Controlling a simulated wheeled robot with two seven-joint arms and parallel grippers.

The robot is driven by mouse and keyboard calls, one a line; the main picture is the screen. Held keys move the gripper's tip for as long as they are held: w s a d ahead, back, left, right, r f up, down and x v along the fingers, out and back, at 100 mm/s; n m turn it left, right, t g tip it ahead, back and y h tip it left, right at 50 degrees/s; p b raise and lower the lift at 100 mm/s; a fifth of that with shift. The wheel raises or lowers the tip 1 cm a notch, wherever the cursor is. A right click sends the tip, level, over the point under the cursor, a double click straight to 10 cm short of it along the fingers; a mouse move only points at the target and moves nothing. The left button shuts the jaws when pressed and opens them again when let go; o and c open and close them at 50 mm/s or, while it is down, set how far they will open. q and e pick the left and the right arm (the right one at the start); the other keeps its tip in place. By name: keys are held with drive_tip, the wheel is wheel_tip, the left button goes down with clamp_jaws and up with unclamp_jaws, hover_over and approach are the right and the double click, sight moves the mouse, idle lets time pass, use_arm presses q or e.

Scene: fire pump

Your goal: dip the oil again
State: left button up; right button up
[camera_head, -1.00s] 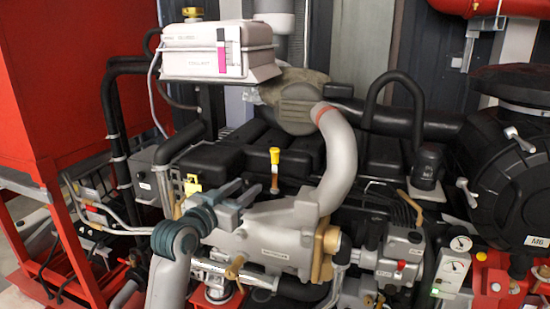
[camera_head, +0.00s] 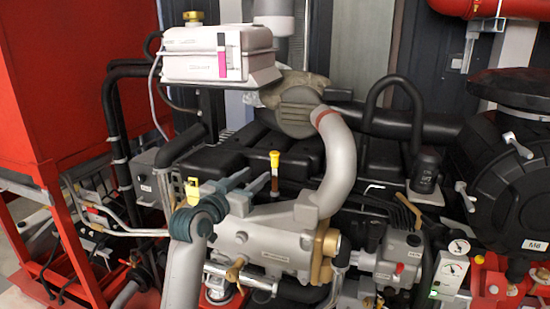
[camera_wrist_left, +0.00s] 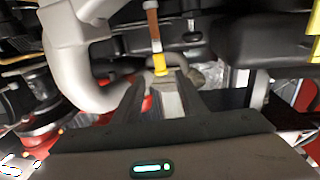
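The oil dipstick (camera_head: 274,159) has a yellow handle on top of an orange-brown stem and stands upright on the engine. My left gripper (camera_head: 257,175) is just left of the stem, fingers pointing toward it. Its two fingers are apart. In the left wrist view the yellow handle (camera_wrist_left: 160,64) appears just beyond the fingertips, near the middle between my left gripper's fingers (camera_wrist_left: 157,84). The stem runs from it toward the top of that view. I cannot tell if the fingers touch the dipstick. The lower end of the stem is hidden. My right gripper is not in view.
A curved grey pipe (camera_head: 338,165) rises close to the right of the dipstick. A yellow part (camera_head: 193,190) stands to the left. A grey-white tank (camera_head: 215,55) is above. A red cabinet (camera_head: 70,80) fills the left, and a black round housing (camera_head: 510,165) the right.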

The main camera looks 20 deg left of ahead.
sight(273, 162)
use_arm(q)
drive_tip(key=w+p, duration=0.1)
drive_tip(key=w, duration=0.3)
drive_tip(key=w+d+p, duration=0.1)
drive_tip(key=w, duration=0.3)
drive_tip(key=w+d+p, duration=0.1)
drive_tip(key=w+p, duration=0.1)
drive_tip(key=w, duration=0.2)
drive_tip(key=shift+w+d, duration=0.2)
